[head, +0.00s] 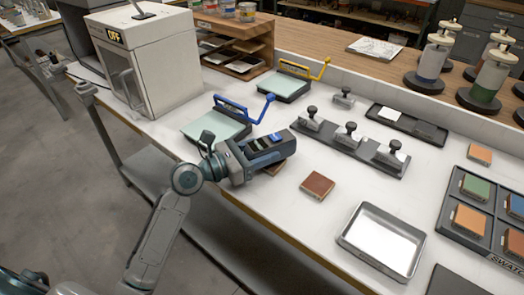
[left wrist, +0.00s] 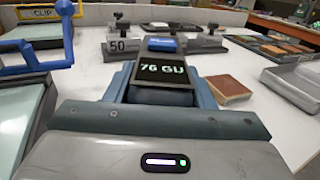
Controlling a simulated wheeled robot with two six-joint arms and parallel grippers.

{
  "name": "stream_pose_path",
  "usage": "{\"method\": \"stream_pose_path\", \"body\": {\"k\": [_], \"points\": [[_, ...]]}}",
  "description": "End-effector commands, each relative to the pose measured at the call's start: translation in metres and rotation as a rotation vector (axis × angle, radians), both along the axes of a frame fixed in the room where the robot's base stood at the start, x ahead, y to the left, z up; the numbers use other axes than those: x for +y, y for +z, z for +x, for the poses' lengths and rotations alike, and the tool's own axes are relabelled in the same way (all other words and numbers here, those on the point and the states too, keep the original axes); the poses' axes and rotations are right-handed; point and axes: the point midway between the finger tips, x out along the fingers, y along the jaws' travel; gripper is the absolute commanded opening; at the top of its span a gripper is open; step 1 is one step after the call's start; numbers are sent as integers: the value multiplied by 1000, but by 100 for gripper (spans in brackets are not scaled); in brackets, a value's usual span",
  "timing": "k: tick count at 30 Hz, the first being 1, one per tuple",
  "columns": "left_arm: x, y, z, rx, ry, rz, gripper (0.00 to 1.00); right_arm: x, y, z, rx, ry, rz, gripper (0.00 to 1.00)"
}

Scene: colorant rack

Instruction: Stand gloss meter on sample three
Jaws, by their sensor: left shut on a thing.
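My left gripper (head: 240,160) is shut on the gloss meter (head: 268,147), a dark boxy device with a blue button. In the left wrist view the gloss meter (left wrist: 163,68) sits between the fingers and its display reads 76 GU. A reddish-brown sample tile (head: 318,185) lies on the bench to the right of the meter; it also shows in the left wrist view (left wrist: 228,88). Another brown tile (head: 277,168) is partly hidden under the meter; I cannot tell whether they touch. No number is readable on either tile. My right gripper is out of view.
A silver tray (head: 349,237) and a swatch tray (head: 452,233) are to the right. Several weighted blocks stand on a dark strip (head: 326,139) behind. Panels with blue (head: 205,124) and yellow (head: 281,86) handles are beyond. Bare bench lies around the exposed brown tile.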

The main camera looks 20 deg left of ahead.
Motion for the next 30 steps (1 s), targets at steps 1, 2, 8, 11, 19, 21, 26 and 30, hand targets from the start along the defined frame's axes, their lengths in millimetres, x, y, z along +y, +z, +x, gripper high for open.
{"method": "stream_pose_path", "body": {"k": [1, 2, 8, 11, 19, 21, 26, 30], "points": [[0, 0, 0, -3, 0, -1, 8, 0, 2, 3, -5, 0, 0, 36], [0, 0, 0, -3, 0, -1, 8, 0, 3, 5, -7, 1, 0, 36], [0, 0, 0, -4, 0, -1, 8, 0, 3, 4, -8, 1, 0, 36], [0, -3, 0, -1, -1, -1, 51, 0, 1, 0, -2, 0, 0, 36], [0, -3, 0, -1, 0, 0, 71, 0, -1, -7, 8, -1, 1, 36], [0, -3, 0, -1, 0, 0, 71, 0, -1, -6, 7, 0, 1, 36], [2, -1, -2, -1, 0, 3, 71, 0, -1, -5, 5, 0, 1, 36], [12, -2, -12, 0, 1, 6, 71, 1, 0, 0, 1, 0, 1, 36]]}}
